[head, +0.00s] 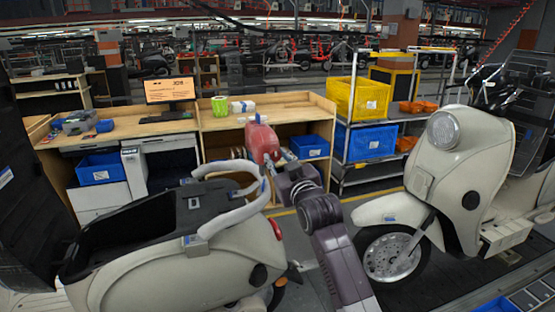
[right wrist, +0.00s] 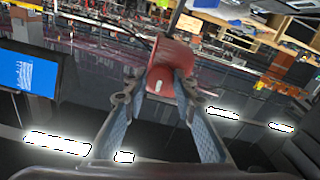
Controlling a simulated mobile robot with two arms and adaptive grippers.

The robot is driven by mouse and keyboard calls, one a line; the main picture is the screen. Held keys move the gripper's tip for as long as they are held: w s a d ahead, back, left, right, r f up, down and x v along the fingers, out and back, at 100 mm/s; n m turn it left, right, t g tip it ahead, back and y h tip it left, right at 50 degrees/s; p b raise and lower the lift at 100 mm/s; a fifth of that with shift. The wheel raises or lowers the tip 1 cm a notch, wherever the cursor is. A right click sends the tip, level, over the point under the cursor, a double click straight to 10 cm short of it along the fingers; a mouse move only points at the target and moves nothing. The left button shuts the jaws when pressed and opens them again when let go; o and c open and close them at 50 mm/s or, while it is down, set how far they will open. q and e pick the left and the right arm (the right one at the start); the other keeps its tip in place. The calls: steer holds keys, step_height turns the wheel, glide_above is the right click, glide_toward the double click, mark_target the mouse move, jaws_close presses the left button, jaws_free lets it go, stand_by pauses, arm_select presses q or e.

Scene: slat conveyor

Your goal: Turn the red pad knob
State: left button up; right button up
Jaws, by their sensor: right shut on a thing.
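The red pad knob (head: 262,139) stands upright near the middle of the head view, just behind the pale curved rail (head: 230,218) of the near scooter. My right gripper (head: 267,170) reaches it from the lower right and is shut on its lower part. In the right wrist view, the red pad knob (right wrist: 172,55) sits between the two blue-lined fingers of my right gripper (right wrist: 167,88). A small white mark shows on its red face. The fingers hide part of its sides. My left gripper is in neither view.
The cream near scooter (head: 165,270) with an open black compartment fills the lower left. Another cream scooter (head: 470,165) stands at the right. Behind are a wooden workbench (head: 215,122) and a rack with a yellow crate (head: 357,98) and a blue crate (head: 367,142).

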steer(key=o, duration=1.2)
steer(key=shift+c, duration=0.2)
steer(key=shift+s+d, duration=0.1)
steer(key=v, duration=1.1)
steer(key=shift+s, duration=0.35)
steer(key=shift+d, duration=0.1)
